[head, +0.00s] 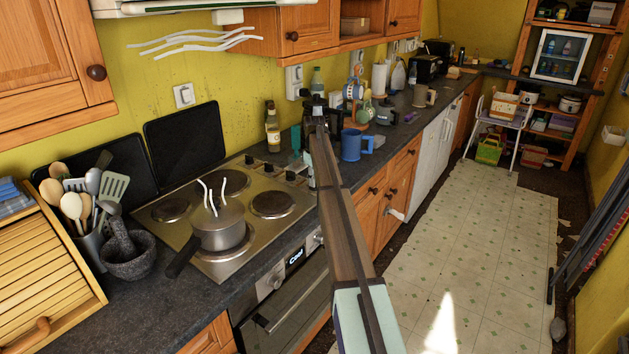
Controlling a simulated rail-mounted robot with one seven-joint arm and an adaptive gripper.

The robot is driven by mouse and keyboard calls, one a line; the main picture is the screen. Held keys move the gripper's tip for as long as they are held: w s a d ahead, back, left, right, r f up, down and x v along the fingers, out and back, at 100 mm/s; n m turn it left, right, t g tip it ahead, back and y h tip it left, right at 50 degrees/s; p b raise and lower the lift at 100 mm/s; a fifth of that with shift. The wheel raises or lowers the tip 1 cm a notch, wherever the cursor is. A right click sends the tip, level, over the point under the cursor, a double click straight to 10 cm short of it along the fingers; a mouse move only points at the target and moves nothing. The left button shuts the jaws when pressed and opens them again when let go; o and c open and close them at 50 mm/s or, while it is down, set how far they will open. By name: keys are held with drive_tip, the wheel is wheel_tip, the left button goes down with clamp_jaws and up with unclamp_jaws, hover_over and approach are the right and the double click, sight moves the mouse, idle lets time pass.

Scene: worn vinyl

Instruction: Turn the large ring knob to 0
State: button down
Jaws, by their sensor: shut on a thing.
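The steel hob (190,235) has several black knobs along its right edge. The visible ones are a far knob (249,160), a middle knob (273,171) and a nearer knob (290,176). My arm reaches in from the bottom, and my gripper (311,180) is down at the near end of the knob row. It is shut on a knob there, which the gripper and arm mostly hide. Labels and pointer marks are too small to read, so I cannot tell its setting. A steaming saucepan (217,227) stands on the front left ring, its dark handle pointing to the lower left.
Bottles (272,128) stand behind the knobs, and a blue mug (351,146) stands to the right of my gripper. A mortar (128,258) and utensil pot (90,240) are left of the hob. The oven (285,310) is below. The floor (480,240) at right is mostly clear.

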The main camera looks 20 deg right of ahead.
drive_tip(key=shift+s+n, duration=0.1)
drive_tip(key=shift+n, duration=0.2)
drive_tip(key=c, duration=1.1)
unclamp_jaws()
drive_tip(key=shift+f, duration=0.1)
wheel_tip(320, 180, up, 12)
drive_tip(key=shift+r, duration=0.1)
